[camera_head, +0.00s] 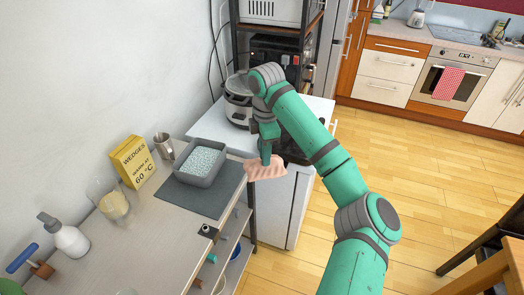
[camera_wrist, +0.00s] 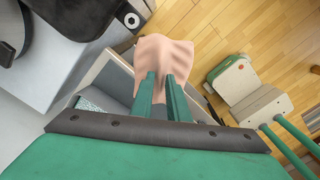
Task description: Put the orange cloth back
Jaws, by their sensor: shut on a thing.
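The orange cloth (camera_head: 267,170) is a pale, peach-coloured, crumpled piece just off the right edge of the metal counter (camera_head: 150,220). My gripper (camera_head: 265,158) points down and is shut on it. In the wrist view the cloth (camera_wrist: 165,55) spreads out beyond my fingertips (camera_wrist: 160,78), which pinch its near part. The cloth appears to be held in the air, in front of the white cabinet (camera_head: 291,195). The lower side of the cloth is hidden from the wrist camera.
A grey tub (camera_head: 200,178) of pale pellets stands on a dark mat (camera_head: 222,198) left of the cloth. A yellow box (camera_head: 132,161), a metal cup (camera_head: 164,146), a glass jar (camera_head: 112,200) and a spray bottle (camera_head: 65,236) line the wall side. A cooker (camera_head: 238,105) stands behind.

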